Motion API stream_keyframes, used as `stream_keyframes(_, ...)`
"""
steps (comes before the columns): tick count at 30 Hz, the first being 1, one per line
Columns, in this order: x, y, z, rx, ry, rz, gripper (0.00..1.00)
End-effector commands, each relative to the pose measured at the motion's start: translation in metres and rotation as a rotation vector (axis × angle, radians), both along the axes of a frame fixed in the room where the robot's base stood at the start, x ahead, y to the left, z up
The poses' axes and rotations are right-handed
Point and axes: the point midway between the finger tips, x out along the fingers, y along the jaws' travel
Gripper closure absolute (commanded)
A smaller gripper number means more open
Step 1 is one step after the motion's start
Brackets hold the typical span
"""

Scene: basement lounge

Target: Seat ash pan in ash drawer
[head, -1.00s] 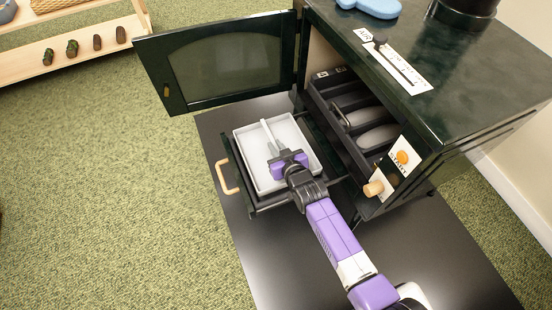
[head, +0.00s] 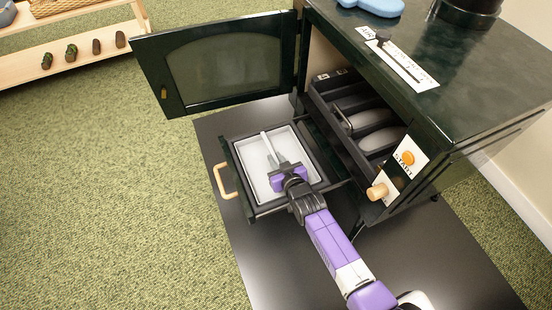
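The ash pan (head: 252,158) is a shallow white tray with a pale bar handle (head: 268,144) across its middle. It lies level inside the frame of the pulled-out dark ash drawer (head: 235,177), its rim close to the drawer walls. Whether its underside rests on the drawer floor is hidden. My gripper (head: 277,162) reaches over the pan from the lower right, its grey fingers shut on the bar handle. My gripper and wrist cover the pan's near right part.
The drawer's wooden pull (head: 224,181) faces left. The stove door (head: 220,68) stands open above and behind the drawer. A dark floor plate (head: 285,265) lies beneath.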

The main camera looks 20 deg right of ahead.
Motion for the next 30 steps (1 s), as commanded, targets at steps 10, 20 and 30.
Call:
stream_keyframes(10, 0.000, 0.000, 0.001, 0.000, 0.000, 0.000, 0.66)
stream_keyframes(20, -0.025, 0.000, 0.019, 0.000, 0.002, 0.000, 0.66)
stream_keyframes(30, -0.088, -0.001, 0.045, 0.000, 0.001, -0.001, 0.66)
